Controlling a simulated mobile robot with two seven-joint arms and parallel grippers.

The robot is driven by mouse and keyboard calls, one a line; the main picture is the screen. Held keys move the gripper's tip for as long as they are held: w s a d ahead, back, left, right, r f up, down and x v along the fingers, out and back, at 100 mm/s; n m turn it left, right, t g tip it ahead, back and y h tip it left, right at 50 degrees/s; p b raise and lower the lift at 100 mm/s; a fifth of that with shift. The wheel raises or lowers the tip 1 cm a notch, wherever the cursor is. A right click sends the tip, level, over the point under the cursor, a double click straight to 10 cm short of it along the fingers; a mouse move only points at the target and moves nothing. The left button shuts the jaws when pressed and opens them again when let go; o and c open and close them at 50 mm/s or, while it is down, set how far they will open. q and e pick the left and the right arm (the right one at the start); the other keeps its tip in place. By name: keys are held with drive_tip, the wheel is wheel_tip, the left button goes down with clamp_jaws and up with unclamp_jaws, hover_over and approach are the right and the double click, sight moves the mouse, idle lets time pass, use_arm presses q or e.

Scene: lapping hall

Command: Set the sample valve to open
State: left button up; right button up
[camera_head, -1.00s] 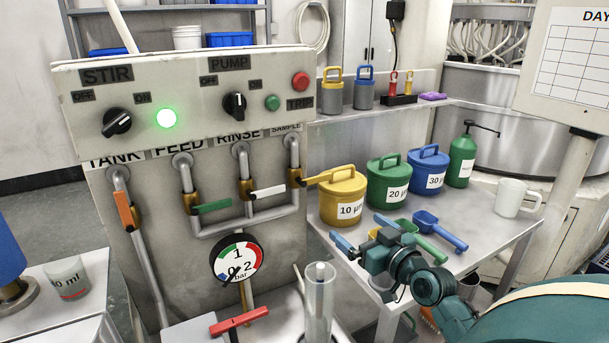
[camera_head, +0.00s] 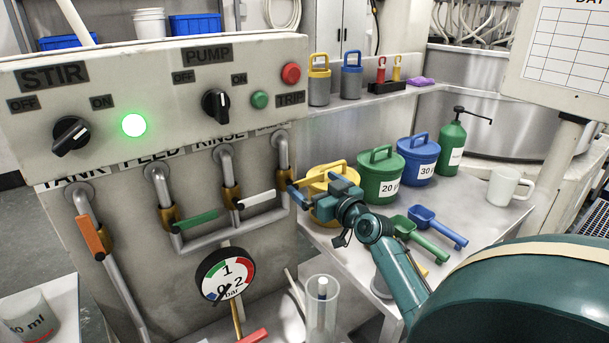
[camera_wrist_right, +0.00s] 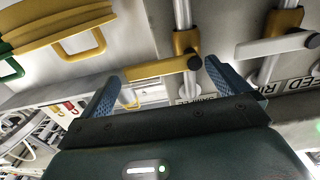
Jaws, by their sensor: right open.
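The sample valve is the rightmost of the panel's valves, with a brass body (camera_head: 283,180) on a grey pipe in the head view. Its yellow lever (camera_wrist_right: 155,68) shows clearly in the wrist view, sticking out sideways, across the pipe. My right gripper (camera_head: 316,186) is open beside this valve, in front of the yellow 10 µm can, and partly covers the lever in the head view. In the wrist view its two blue fingers (camera_wrist_right: 162,78) stand apart, with the lever in line with the gap between them. I cannot tell any contact. My left gripper is not in view.
The white-levered rinse valve (camera_head: 257,199) is just left, then the green-levered feed valve (camera_head: 197,219) and orange tank lever (camera_head: 89,236). A gauge (camera_head: 226,275) and clear cylinder (camera_head: 322,310) stand below. Green (camera_head: 379,182) and blue (camera_head: 417,163) cans stand right.

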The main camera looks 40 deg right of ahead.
sight(310, 181)
drive_tip(key=w, duration=0.5)
drive_tip(key=shift+d, duration=0.3)
drive_tip(key=c, duration=1.2)
drive_tip(key=shift+c, duration=0.2)
